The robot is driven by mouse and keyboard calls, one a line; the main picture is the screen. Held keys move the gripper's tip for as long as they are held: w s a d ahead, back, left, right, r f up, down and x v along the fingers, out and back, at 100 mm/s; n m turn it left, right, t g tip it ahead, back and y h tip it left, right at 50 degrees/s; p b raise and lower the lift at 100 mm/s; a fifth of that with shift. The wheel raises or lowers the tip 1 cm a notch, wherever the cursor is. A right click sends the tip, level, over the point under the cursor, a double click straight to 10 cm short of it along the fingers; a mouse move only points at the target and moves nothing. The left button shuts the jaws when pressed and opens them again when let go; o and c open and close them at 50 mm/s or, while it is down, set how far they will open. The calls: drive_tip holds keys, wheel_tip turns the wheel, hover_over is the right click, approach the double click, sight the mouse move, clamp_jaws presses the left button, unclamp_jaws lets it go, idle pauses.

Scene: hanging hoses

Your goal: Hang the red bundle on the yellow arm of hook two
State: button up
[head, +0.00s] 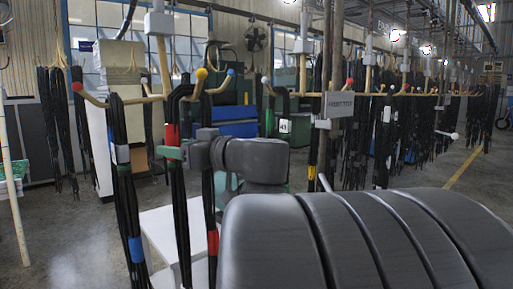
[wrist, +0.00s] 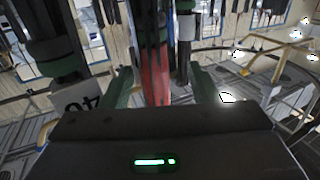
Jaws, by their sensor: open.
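The red bundle, black hoses with a red band (head: 172,135), hangs upright below a hook rack at left in the head view. Its top loop meets the rack beside the arm with the yellow ball tip (head: 202,74); I cannot tell exactly which arm bears it. My gripper (head: 172,153) is at the red band's height. In the wrist view the red band (wrist: 155,75) stands between the spread green fingers of my gripper (wrist: 162,88), with gaps on both sides. The gripper is open. A lower red band (head: 213,243) shows on a strand to the right.
A blue-banded bundle (head: 136,249) hangs just left. A white-tagged bundle (wrist: 78,97) is close to the left finger. A grey sign (head: 340,104) and more hanging hoses fill the right. A white box (head: 160,232) stands below.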

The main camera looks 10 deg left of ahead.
drive_tip(key=v, duration=1.3)
drive_tip(key=shift+s+d+b, duration=0.2)
drive_tip(key=shift+d+b, duration=0.05)
drive_tip(key=shift+b, duration=0.05)
drive_tip(key=shift+r, duration=0.15)
drive_tip(key=x, duration=1.3)
drive_tip(key=shift+w+a+p, duration=0.15)
drive_tip(key=shift+a+p, duration=0.1)
drive_tip(key=shift+p, duration=0.05)
drive_tip(key=shift+d, duration=0.15)
